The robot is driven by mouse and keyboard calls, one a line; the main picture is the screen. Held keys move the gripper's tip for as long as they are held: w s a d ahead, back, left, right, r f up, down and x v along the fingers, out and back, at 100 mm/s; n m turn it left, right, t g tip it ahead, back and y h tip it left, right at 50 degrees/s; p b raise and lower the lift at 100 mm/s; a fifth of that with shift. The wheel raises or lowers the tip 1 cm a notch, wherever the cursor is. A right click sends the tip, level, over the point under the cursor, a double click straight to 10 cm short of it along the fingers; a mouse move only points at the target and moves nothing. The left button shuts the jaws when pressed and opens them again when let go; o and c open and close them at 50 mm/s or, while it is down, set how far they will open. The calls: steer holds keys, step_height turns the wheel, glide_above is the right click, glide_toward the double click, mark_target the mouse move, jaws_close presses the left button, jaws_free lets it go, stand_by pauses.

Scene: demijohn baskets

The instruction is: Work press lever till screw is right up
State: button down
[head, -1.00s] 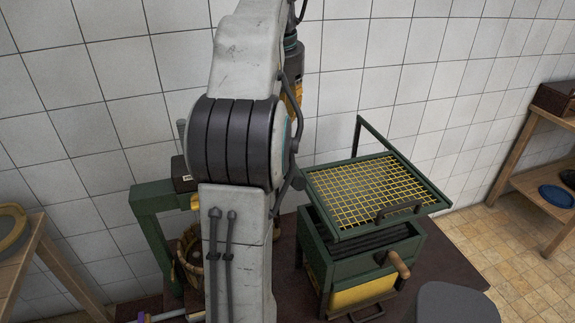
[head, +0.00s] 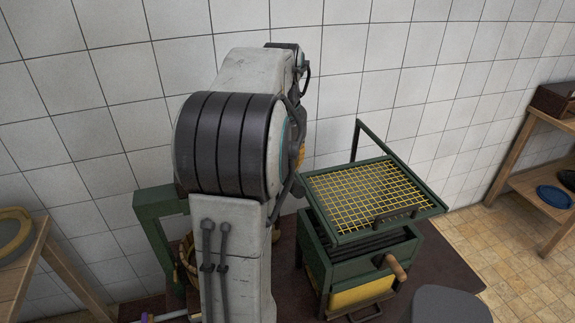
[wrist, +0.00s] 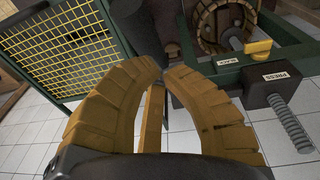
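My gripper (wrist: 165,74) has two curved yellow fingers. Their tips are close together with a narrow gap, and nothing is clearly clamped. A narrow yellowish bar (wrist: 151,118) shows between the fingers; I cannot tell what it is or whether it touches them. The press has a green frame (head: 158,212), largely behind my arm in the head view. In the wrist view its black block with a PRESS label (wrist: 285,76) and grey threaded screw (wrist: 290,124) are to the right of my fingers. A yellow knob (wrist: 258,49) is near them. I cannot identify the lever.
A wooden slatted basket (wrist: 222,22) is at the press. A green stand with a yellow mesh top (head: 365,195) is right of my arm, and its mesh fills the upper left of the wrist view (wrist: 60,50). Wooden shelves (head: 535,165) stand at the far right. A tiled wall is behind.

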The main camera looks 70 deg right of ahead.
steer(key=shift+s+a+f+p, duration=0.2)
steer(key=shift+s+f+p, duration=0.1)
steer(key=shift+f+p, duration=0.45)
steer(key=s+a+f+b, duration=0.2)
steer(key=a+f+b, duration=0.1)
steer(key=f+b, duration=1.1)
steer(key=shift+f, duration=0.75)
steer(key=shift+s+r, duration=0.1)
